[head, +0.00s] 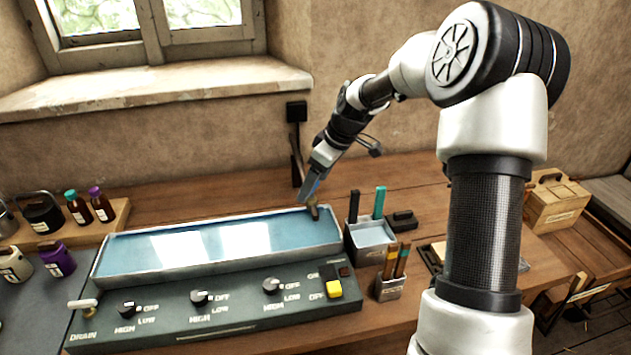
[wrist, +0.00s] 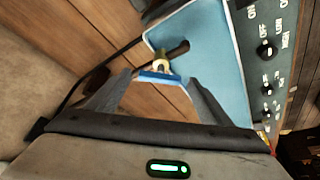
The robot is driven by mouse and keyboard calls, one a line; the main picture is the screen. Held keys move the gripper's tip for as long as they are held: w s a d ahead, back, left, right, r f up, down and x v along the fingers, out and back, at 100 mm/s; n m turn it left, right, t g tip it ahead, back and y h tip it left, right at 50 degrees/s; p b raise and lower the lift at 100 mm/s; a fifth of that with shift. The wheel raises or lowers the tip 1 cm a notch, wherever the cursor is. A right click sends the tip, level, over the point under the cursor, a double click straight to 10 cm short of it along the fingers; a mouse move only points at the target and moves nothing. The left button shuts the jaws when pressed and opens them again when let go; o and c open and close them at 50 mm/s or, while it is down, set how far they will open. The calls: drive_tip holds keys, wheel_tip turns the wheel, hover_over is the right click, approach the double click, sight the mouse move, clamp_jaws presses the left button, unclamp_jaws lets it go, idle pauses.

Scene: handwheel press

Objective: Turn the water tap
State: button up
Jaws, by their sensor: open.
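The water tap (head: 313,210) is a small brass tap at the back right corner of a shallow water tray (head: 160,279). In the wrist view the tap (wrist: 160,60) has a blue handle (wrist: 160,76) and a dark spout over the water. My gripper (head: 308,194) comes down from above at the tap. In the wrist view my gripper (wrist: 161,80) is open, with one finger on each side of the blue handle. Gaps show between the handle and both fingers, and nothing is held. I cannot tell how deep the fingers reach around the handle.
The tray's front panel has several black knobs (head: 201,297) and a yellow switch (head: 333,289). Bottles (head: 101,205) stand on the left. A black cable and wall box (head: 296,112) are behind.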

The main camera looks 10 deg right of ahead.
drive_tip(key=c, duration=1)
drive_tip(key=shift+c, duration=0.2)
drive_tip(key=m+b, duration=0.1)
drive_tip(key=m+h+b, duration=0.1)
drive_tip(key=m, duration=0.1)
drive_tip(key=m+t+b, duration=0.1)
drive_tip(key=shift+s+a+f+m, duration=0.1)
drive_tip(key=shift+s+a+m, duration=0.05)
drive_tip(key=shift+a+m, duration=0.15)
drive_tip(key=m+h, duration=0.1)
drive_tip(key=m, duration=0.1)
drive_tip(key=m+h+b, duration=0.1)
drive_tip(key=m, duration=0.1)
drive_tip(key=shift+a+m+t, duration=0.15)
drive_tip(key=shift+m+t, duration=0.15)
drive_tip(key=shift+m, duration=0.1)
drive_tip(key=o, duration=1)
drive_tip(key=shift+o, duration=0.2)
